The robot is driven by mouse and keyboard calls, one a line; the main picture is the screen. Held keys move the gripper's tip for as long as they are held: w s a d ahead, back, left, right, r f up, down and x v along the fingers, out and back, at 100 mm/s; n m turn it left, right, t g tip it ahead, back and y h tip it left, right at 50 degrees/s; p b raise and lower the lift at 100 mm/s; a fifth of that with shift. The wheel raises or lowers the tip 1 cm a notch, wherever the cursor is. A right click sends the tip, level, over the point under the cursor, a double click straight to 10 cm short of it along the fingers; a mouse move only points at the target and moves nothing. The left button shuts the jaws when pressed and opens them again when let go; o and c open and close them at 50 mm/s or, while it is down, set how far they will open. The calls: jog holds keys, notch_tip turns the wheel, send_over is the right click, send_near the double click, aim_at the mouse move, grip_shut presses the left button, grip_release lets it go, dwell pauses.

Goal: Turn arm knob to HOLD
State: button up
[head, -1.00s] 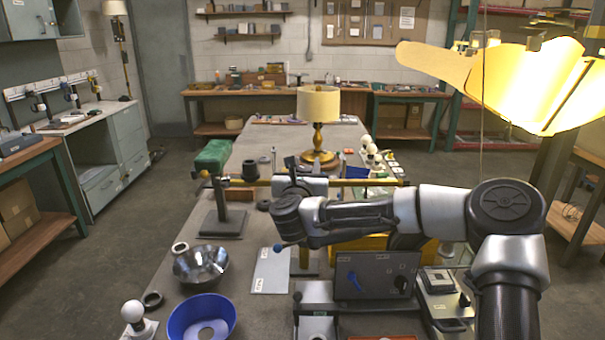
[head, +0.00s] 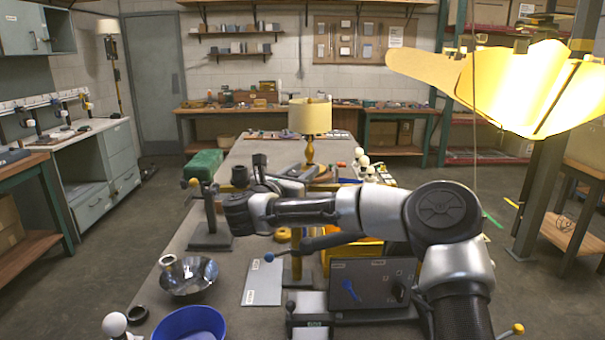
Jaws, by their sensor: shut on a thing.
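A black cup-shaped part (head: 259,161) stands just beyond the gripper. A dark panel (head: 377,298) in front carries a blue pointer knob (head: 350,290) and a black knob. No gripper is on them.
A dark stand (head: 209,238) is left of my wrist. A lever with a blue ball (head: 269,257) sticks out below my forearm. A metal bowl (head: 188,278) and a blue bowl (head: 190,324) are front left. A lit lamp (head: 310,118) stands behind.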

jog(key=o, duration=1.1)
jog(key=v, duration=1.7)
jog(key=shift+s+a+b, duration=0.1)
jog(key=shift+s+b, duration=0.05)
jog(key=shift+b, duration=0.25)
jog(key=shift+c, duration=0.2)
